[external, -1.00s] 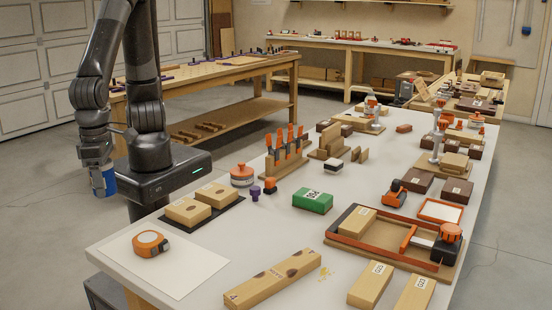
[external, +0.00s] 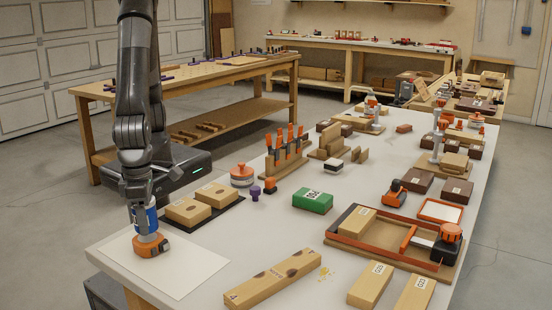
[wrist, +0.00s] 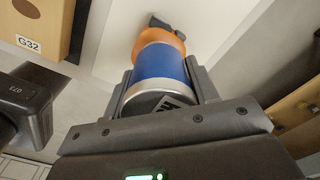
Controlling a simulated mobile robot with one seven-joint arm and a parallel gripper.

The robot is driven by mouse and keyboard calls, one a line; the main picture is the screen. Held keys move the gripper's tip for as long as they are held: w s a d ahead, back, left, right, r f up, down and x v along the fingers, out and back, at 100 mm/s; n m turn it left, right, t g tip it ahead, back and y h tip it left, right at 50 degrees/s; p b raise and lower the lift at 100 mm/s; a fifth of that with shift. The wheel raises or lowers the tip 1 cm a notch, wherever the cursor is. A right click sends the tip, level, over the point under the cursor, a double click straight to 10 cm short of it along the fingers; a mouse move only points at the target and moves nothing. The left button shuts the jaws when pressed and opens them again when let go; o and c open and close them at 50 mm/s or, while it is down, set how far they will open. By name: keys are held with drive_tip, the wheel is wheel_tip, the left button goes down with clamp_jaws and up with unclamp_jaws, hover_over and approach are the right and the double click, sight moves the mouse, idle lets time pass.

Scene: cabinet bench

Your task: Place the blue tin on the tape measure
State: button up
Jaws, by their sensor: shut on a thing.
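The blue tin (external: 147,221) is between the fingers of my gripper (external: 145,212), which is shut on it. The tin is upright in the external view, directly above the orange tape measure (external: 151,247) at the near left of the bench. In the wrist view the blue tin (wrist: 160,68) fills the space between the fingers of my gripper (wrist: 160,85), and the orange tape measure (wrist: 167,37) shows just past its far end. The tin's lower end appears at or very close to the tape measure's top; I cannot tell whether they touch.
The tape measure sits on a white sheet (external: 190,272) at the bench corner. Wooden blocks (external: 188,211) on a dark mat stand just behind it. A long wooden block (external: 272,279) lies to the right. A green box (external: 312,201) stands farther back.

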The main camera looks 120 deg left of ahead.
drive_tip(key=shift+f, duration=1.25)
drive_tip(key=shift+f, duration=0.15)
drive_tip(key=o, duration=1.1)
